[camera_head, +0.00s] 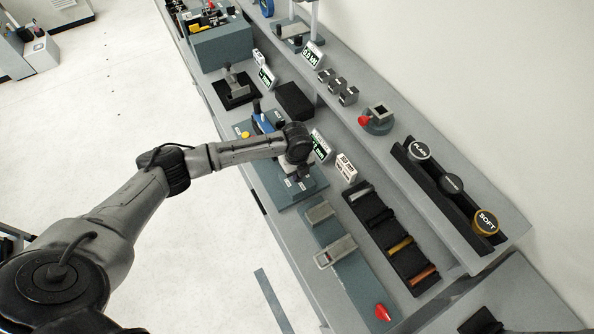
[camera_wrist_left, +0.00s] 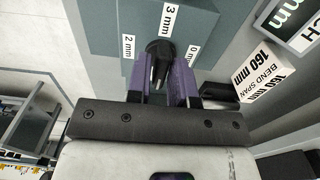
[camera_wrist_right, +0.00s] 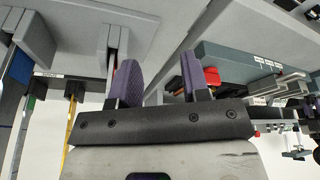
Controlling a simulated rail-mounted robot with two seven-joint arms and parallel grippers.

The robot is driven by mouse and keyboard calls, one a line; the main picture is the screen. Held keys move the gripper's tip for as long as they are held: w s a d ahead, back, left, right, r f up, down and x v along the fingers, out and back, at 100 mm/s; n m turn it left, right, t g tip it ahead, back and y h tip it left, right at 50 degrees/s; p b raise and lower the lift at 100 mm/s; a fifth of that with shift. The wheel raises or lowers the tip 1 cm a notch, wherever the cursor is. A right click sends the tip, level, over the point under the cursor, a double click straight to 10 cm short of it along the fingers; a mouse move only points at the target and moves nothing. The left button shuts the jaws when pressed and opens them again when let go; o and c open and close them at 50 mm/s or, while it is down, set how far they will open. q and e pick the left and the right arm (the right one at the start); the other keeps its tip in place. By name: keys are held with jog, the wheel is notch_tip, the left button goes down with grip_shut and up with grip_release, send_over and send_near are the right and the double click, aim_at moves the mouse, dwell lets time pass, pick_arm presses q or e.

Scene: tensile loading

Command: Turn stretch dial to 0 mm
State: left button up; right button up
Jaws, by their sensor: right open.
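The stretch dial is a black knob (camera_wrist_left: 158,48) on a blue-grey block (camera_wrist_left: 205,22) in the left wrist view. Labels for 2 mm, 3 mm and 0 mm stand around it, with the 0 mm label (camera_wrist_left: 192,54) on the right, partly hidden. My left gripper (camera_wrist_left: 159,82) has its purple fingers on either side of the knob, closed in against it. In the head view my left gripper (camera_head: 298,172) is over the same block and hides the knob. A stretch display (camera_head: 320,146) stands beside it. My right gripper (camera_wrist_right: 163,80) is open and empty, away from the dial.
A white bend span card (camera_head: 346,168) stands close to the dial block. A black tray (camera_head: 372,208) of bars and a plate with a red knob (camera_head: 382,312) lie nearer. A raised shelf (camera_head: 400,128) runs along the wall side.

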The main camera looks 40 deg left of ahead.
pick_arm(q)
grip_shut()
